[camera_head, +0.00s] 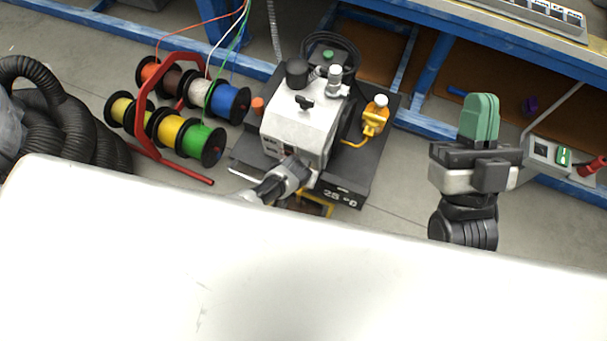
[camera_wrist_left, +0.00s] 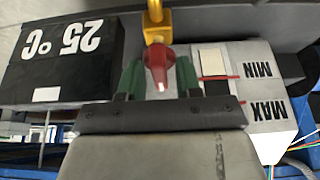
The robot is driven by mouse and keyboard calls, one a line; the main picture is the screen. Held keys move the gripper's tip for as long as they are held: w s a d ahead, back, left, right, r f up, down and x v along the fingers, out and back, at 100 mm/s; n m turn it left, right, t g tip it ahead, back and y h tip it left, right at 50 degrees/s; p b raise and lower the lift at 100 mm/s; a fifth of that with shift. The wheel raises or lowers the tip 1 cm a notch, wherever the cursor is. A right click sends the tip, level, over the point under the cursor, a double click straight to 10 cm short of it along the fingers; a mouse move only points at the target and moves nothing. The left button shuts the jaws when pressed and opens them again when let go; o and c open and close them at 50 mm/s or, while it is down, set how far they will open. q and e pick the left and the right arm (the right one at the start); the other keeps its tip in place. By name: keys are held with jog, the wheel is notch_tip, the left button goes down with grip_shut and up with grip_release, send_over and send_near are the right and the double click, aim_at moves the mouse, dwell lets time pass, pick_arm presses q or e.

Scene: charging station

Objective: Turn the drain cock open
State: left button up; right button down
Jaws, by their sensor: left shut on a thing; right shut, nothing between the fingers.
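The drain cock shows in the left wrist view as a red handle (camera_wrist_left: 156,58) under a brass-yellow fitting (camera_wrist_left: 157,27). My left gripper (camera_wrist_left: 158,76) has a green finger on each side of the red handle and is shut on it. In the head view my left gripper (camera_head: 283,181) is at the front of the white-and-black machine (camera_head: 300,122); its fingertips and the cock are hidden there. My right gripper (camera_head: 480,117) is shut and empty, its green fingers together, raised to the right of the machine.
A black 25 °C panel (camera_wrist_left: 62,58) and a MIN/MAX level gauge (camera_wrist_left: 258,88) flank the cock. Cable reels on a red stand (camera_head: 146,92) are left of the machine. A blue-framed bench (camera_head: 425,75) stands behind. A white surface (camera_head: 250,270) fills the foreground.

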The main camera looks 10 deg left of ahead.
pick_arm(q)
jog(key=o, duration=0.6)
jog(key=shift+c, duration=0.2)
jog(key=shift+r, duration=0.1)
